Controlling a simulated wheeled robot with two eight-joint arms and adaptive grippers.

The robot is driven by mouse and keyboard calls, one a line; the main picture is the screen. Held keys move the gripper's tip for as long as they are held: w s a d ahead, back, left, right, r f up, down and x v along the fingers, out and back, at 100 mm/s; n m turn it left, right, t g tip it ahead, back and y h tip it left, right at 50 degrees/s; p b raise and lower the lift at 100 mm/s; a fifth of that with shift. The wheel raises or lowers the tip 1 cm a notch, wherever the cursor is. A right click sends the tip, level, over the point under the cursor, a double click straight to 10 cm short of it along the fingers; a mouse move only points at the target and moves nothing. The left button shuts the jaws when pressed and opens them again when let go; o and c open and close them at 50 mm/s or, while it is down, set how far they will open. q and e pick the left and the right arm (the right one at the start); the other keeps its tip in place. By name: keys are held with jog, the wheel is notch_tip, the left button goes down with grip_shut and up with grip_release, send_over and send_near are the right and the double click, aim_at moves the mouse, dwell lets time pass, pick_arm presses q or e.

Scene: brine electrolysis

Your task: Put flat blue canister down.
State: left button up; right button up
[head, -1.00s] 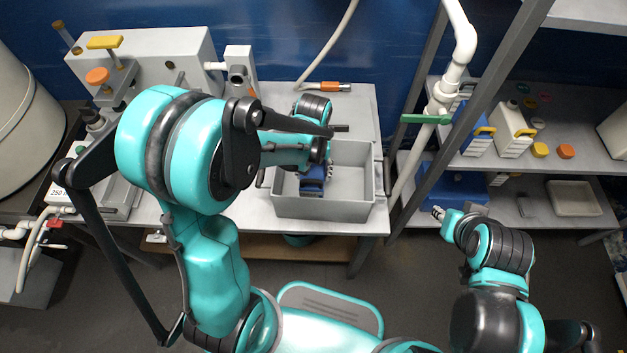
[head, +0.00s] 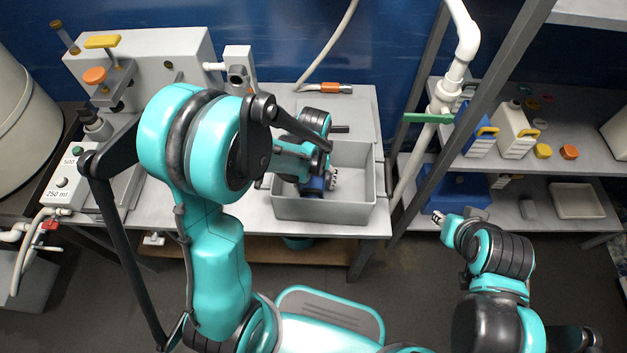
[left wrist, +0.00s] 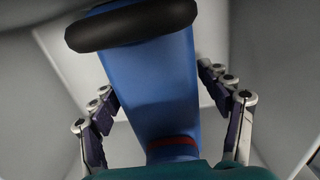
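The flat blue canister (head: 314,186) is inside the grey bin, largely hidden by my left arm in the head view. In the left wrist view the blue canister (left wrist: 155,85) runs between the fingers, with a red ring near the palm and a black rounded part at the far end. My left gripper (left wrist: 160,85) looks open, one finger on each side of the canister, close to its sides. In the head view my left gripper (head: 324,181) is down in the bin. My right gripper (head: 438,217) is away to the right, empty; its fingers are too small to judge.
The grey bin (head: 345,208) stands on a grey table (head: 255,215). Shelves at the right hold a blue canister (head: 470,129) and a white canister (head: 514,130). A post and white pipe (head: 452,85) stand between table and shelves. The bin's right part is free.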

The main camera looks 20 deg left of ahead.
pick_arm(q)
notch_tip(320, 180, up, 11)
jog(key=p, duration=0.4)
jog(key=shift+r+p, duration=0.15)
jog(key=shift+p, duration=0.25)
jog(key=shift+r, duration=0.6)
jog(key=s+a+r+m+t, duration=0.2)
jog(key=s+r+t, duration=0.5)
jog(key=s+r, duration=0.2)
jog(key=shift+s+r+m, duration=0.15)
jog(key=shift+s+m, duration=0.15)
jog(key=shift+s, duration=0.2)
jog(key=shift+a, duration=0.1)
